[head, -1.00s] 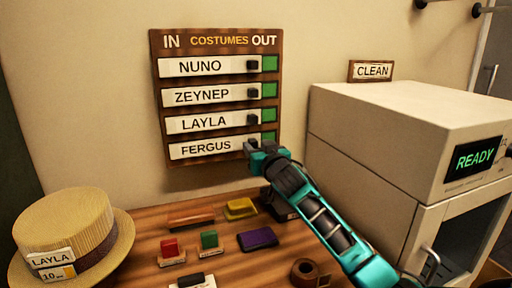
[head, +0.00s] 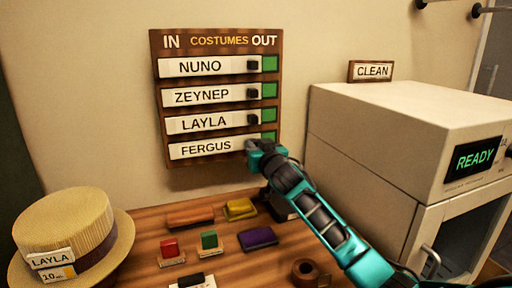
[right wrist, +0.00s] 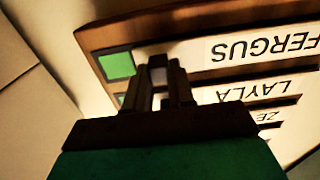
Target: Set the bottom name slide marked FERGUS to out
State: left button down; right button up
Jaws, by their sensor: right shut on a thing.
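A dark wooden board (head: 160,130) headed IN, COSTUMES, OUT hangs on the wall with name slides stacked in rows. The bottom slide, FERGUS (head: 205,147), is white and sits toward the IN side, with a green patch (head: 269,135) showing at its OUT end. My right gripper (head: 254,148) is at the slide's right end and shut on its knob, which it mostly hides in the head view. The right wrist view looks upside down at FERGUS (right wrist: 235,49), with the fingers (right wrist: 158,85) about the knob and the green patch (right wrist: 117,65) beside them. My left gripper is out of view.
The LAYLA slide (head: 205,122) is close above, its knob near my gripper. A pale cabinet (head: 365,130) with a READY display stands to the right. The table below holds a straw hat (head: 70,230) and several coloured blocks.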

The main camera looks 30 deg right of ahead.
grip_shut()
jog(key=d+p, duration=0.1)
jog(key=d, duration=0.1)
jog(key=s+d+p, duration=0.1)
jog(key=d, duration=0.2)
jog(key=shift+s+d, duration=0.15)
jog(key=shift+d, duration=0.2)
jog(key=o, duration=0.8)
grip_release()
jog(key=shift+s+d, duration=0.1)
jog(key=shift+o, duration=0.5)
